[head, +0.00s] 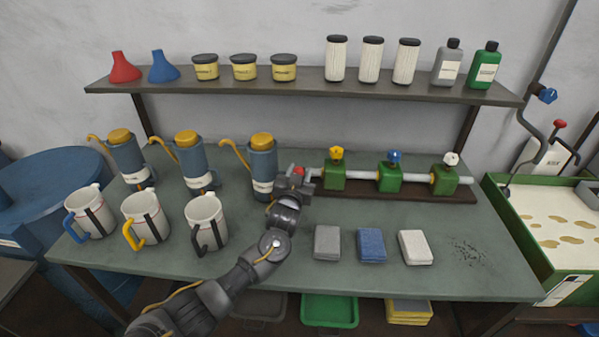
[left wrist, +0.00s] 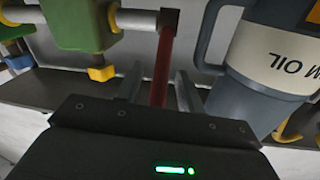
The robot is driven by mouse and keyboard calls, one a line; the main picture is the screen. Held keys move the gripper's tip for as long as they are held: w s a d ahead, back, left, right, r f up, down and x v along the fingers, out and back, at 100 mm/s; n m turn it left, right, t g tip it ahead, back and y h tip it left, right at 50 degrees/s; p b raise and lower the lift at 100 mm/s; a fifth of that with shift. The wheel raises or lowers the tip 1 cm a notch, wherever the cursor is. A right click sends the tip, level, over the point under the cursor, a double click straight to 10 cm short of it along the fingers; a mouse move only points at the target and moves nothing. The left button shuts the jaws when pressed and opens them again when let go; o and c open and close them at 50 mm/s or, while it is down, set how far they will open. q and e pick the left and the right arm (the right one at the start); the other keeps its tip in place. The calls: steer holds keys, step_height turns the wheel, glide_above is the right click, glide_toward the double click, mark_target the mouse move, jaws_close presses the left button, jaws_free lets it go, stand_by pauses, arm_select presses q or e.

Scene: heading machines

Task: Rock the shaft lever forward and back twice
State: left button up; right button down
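The shaft lever (left wrist: 162,65) is a red bar at the end of a pale horizontal shaft (left wrist: 138,20). In the head view its red top (head: 298,171) shows at the shaft's left end, mostly hidden by my gripper. My left gripper (head: 296,180) is at the lever. In the left wrist view its two fingers (left wrist: 158,88) stand on either side of the red bar, with gaps visible, so it looks open around the lever. The shaft (head: 362,175) runs through green blocks with yellow, blue and white knobs. My right gripper is not in view.
A blue-grey oil can (head: 262,165) stands close left of my gripper, and it also looms in the left wrist view (left wrist: 265,60). Several mugs (head: 206,222) stand at the front left. Grey, blue and white blocks (head: 371,245) lie right of my forearm. A shelf (head: 300,86) runs behind.

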arm_select(q)
steer(key=shift+w, duration=0.1)
jaws_close()
stand_by(0.4)
